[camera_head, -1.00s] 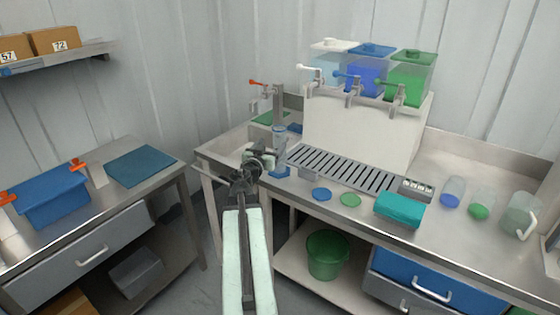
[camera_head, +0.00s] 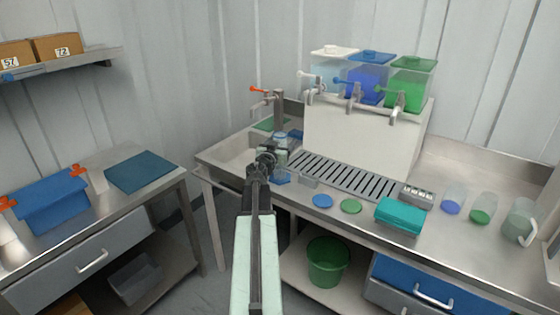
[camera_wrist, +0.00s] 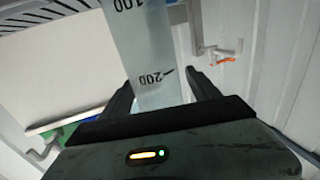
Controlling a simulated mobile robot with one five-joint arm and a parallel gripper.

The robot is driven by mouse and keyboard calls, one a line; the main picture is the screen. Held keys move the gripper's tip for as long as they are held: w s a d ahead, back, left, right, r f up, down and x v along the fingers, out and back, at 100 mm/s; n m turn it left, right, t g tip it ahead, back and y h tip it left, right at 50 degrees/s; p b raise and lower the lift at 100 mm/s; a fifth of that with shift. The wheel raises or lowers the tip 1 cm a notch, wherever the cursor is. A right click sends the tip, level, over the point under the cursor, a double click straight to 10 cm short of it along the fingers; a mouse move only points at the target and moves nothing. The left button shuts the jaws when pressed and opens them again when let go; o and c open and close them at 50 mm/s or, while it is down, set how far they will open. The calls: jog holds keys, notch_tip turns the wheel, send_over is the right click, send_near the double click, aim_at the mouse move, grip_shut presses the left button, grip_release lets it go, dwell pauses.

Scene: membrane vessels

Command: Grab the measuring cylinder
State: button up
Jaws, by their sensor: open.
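The measuring cylinder (camera_head: 281,158) is clear with a blue base and stands near the sink on the right-hand bench. In the wrist view its clear wall (camera_wrist: 145,45) shows the marks 100 and 200. My gripper (camera_head: 267,157) is at the cylinder's left side in the head view and overlaps part of it. In the wrist view my gripper (camera_wrist: 162,88) is open, with one dark finger on each side of the cylinder. I cannot tell whether either finger touches it. The cylinder's base is out of the wrist view.
A tap with an orange handle (camera_head: 275,100) stands behind the cylinder. A slatted drain (camera_head: 340,174) and white tank stand (camera_head: 360,135) are to its right. Blue (camera_head: 323,201) and green (camera_head: 351,206) discs and a teal block (camera_head: 399,215) lie along the front.

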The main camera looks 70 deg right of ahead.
grip_shut()
